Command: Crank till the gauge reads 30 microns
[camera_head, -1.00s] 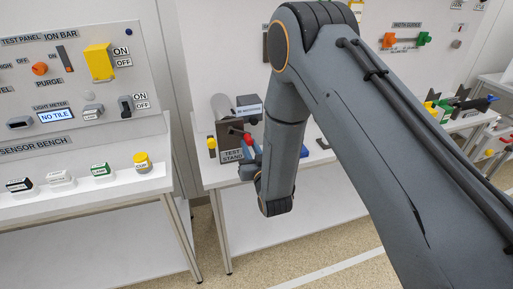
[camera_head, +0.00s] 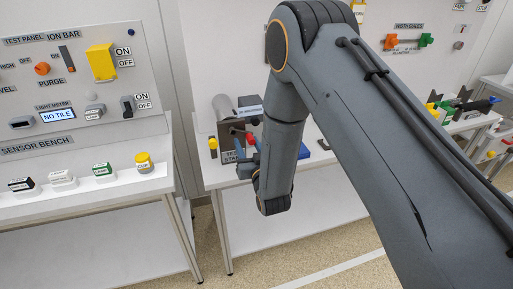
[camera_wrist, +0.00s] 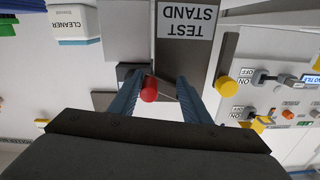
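The test stand (camera_head: 229,133) stands on the white bench behind my forearm. Its label shows upside down in the wrist view (camera_wrist: 187,22). A small red knob (camera_head: 250,138) sits at its front, and I take it for the crank's grip. In the wrist view the red knob (camera_wrist: 149,88) lies between the two blue fingers of my gripper (camera_wrist: 160,78), close against the left finger. The right finger is clearly apart from it, so the gripper is open. Whether the left finger touches the knob I cannot tell. No readable gauge value shows in either view.
A yellow knob (camera_wrist: 226,87) is right of my fingers in the wrist view. A cleaner box (camera_wrist: 73,22) stands at upper left there. The sensor bench and its test panel (camera_head: 72,80) are at left in the head view, with a floor gap between the benches.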

